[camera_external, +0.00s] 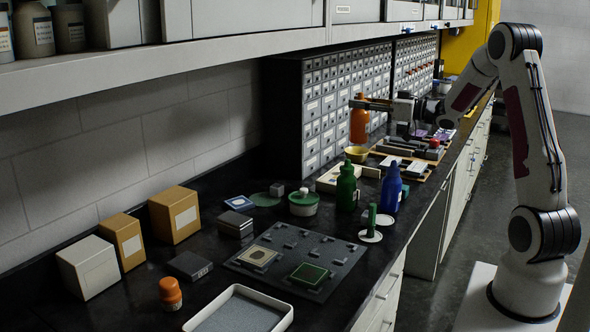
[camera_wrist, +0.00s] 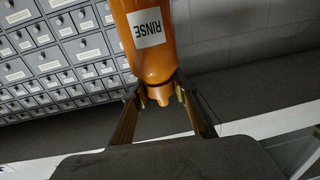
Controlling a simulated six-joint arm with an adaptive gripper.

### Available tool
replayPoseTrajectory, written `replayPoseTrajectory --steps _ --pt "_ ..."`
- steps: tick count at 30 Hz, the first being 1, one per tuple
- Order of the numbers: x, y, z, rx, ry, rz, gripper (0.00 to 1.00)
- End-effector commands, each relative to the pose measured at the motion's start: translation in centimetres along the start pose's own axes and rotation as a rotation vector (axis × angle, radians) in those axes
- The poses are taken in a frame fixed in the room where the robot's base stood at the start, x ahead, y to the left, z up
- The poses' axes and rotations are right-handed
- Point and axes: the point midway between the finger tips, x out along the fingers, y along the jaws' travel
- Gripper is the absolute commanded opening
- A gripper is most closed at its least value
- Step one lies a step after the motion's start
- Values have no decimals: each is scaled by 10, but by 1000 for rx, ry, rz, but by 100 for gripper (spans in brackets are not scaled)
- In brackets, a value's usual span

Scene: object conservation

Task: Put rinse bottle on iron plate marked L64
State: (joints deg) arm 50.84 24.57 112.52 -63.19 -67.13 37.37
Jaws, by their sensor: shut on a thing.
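The orange rinse bottle (camera_external: 359,124) is upright at the back of the bench, in front of the drawer cabinet. My gripper (camera_external: 362,103) is shut on its upper end. In the wrist view the bottle (camera_wrist: 150,50) shows a white RINSE label, and its neck is between the fingers of my gripper (camera_wrist: 160,97). I cannot tell whether its base touches anything. No L64 mark is readable. A dark flat block with a small label (camera_external: 188,265) and a dark grey stacked block (camera_external: 235,223) lie on the near bench; I cannot tell whether either is the iron plate.
A green bottle (camera_external: 346,187) and a blue bottle (camera_external: 391,188) stand mid-bench. Nearby are a green lidded pot (camera_external: 303,204), a yellow bowl (camera_external: 356,154) and a dark pegged board (camera_external: 330,252). Boxes (camera_external: 174,215) line the wall. An overhead shelf (camera_external: 200,65) runs above.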

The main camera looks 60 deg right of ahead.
Motion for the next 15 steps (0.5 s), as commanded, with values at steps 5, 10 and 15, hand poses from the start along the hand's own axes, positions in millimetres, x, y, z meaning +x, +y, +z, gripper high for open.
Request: replayPoseTrajectory --steps 5,10,15 --pt "33 -32 0 -1 0 -69 0" --pt "66 -69 -1 -2 0 -140 0" --pt "95 -109 -1 -3 0 -210 0"
